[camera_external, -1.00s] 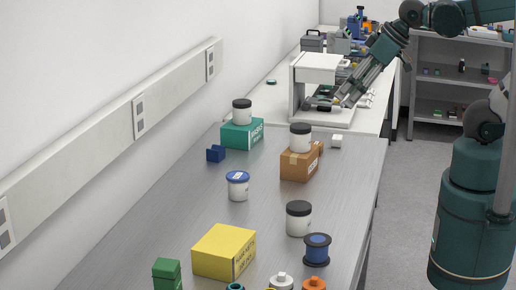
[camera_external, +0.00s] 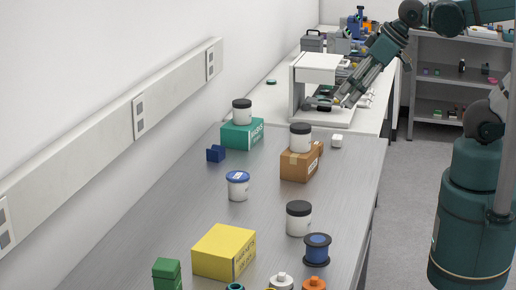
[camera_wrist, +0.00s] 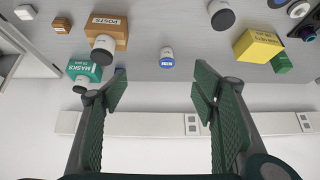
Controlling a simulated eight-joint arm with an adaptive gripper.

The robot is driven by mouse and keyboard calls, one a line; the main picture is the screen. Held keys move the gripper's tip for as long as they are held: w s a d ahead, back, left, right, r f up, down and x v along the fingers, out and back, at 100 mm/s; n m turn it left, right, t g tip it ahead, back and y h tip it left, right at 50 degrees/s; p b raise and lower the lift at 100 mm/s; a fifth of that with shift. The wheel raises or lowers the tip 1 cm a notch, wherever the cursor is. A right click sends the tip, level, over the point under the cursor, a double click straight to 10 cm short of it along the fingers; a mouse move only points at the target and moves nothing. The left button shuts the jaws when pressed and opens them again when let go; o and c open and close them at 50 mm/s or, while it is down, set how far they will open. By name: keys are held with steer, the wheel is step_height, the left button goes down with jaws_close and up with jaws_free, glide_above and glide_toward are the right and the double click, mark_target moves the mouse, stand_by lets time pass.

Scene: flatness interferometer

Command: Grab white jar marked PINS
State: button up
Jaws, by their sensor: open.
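A white jar with a blue lid (camera_external: 238,186) stands upright on the grey bench; it also shows in the wrist view (camera_wrist: 167,56), top centre, its small lettering too small to read surely. Three white jars with black lids stand nearby: one on the green box (camera_external: 242,112), one on the brown box (camera_external: 300,138), one on the bench (camera_external: 298,219). I cannot read PINS on any of them.
A green box (camera_external: 238,136), a brown box (camera_external: 299,165) and a yellow box (camera_external: 222,251) stand around the blue-lidded jar. A blue block (camera_external: 216,153) and a blue spool (camera_external: 317,249) are also on the bench. The wall with a socket rail (camera_external: 110,135) runs along the left.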

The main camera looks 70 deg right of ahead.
steer(key=shift+w+a+f+m, duration=0.55)
steer(key=shift+w+a+m, duration=0.1)
steer(key=shift+w+m, duration=0.1)
steer(key=m+g+b, duration=0.2)
steer(key=m+g, duration=0.5)
steer(key=m, duration=1)
glide_above(299, 206)
steer(key=shift+n, duration=0.25)
steer(key=f, duration=2)
steer(key=shift+w+d+f, duration=0.1)
steer(key=shift+w+d, duration=0.1)
steer(key=shift+d, duration=0.2)
steer(key=shift+a+f+m, duration=0.4)
steer(key=shift+f, duration=0.25)
steer(key=shift+s, duration=0.1)
steer(key=shift+f+b, duration=0.3)
steer(key=shift+f, duration=1)
steer(key=shift+s+d+f, duration=0.1)
steer(key=shift+d+f, duration=0.05)
steer(key=shift+f, duration=2.45)
